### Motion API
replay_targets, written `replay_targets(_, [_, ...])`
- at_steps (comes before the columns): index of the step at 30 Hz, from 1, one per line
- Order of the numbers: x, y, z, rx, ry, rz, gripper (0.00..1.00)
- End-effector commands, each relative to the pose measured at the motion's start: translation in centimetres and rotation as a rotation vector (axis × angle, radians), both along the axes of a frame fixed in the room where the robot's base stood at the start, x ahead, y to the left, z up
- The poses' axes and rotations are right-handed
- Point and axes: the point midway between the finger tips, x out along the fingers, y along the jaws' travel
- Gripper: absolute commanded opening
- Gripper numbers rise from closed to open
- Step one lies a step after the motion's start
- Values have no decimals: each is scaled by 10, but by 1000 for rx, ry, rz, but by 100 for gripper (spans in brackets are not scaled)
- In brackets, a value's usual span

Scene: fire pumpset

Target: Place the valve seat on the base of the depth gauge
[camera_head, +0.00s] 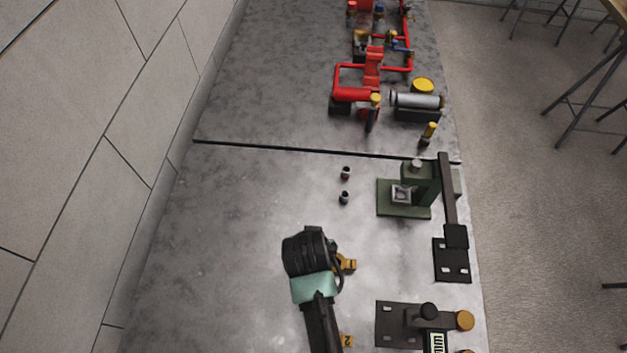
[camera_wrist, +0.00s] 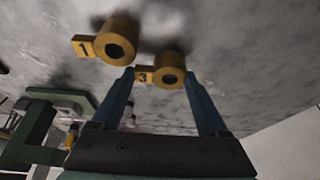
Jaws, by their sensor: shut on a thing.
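A yellow ring-shaped valve seat with a tag marked 3 (camera_wrist: 170,72) sits between the blue fingers of my gripper (camera_wrist: 160,76) in the wrist view, and the gripper is shut on it. Whether it is clear of the table is hard to tell. Another yellow valve seat, tagged 1 (camera_wrist: 118,38), is beside it. In the head view my gripper is largely hidden behind my wrist, with a yellow piece (camera_head: 347,265) showing at its right. A yellow tag marked 2 (camera_head: 346,340) shows lower down. The depth gauge (camera_head: 428,312), with its dark flat base (camera_head: 389,334), stands at the lower right.
A green press (camera_head: 390,210) holds a light square piece. A black-plated lever device (camera_head: 453,262) is at the right edge. Two small dark cylinders (camera_head: 345,186) stand left of the press. The red pump set (camera_head: 355,95) is farther back. The left table is clear.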

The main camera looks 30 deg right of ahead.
Motion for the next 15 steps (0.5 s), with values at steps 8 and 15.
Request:
replay_targets(8, [1, 0, -2, -1, -4, 0, 1])
replay_targets(15, [0, 0, -5, -1, -1, 0, 97])
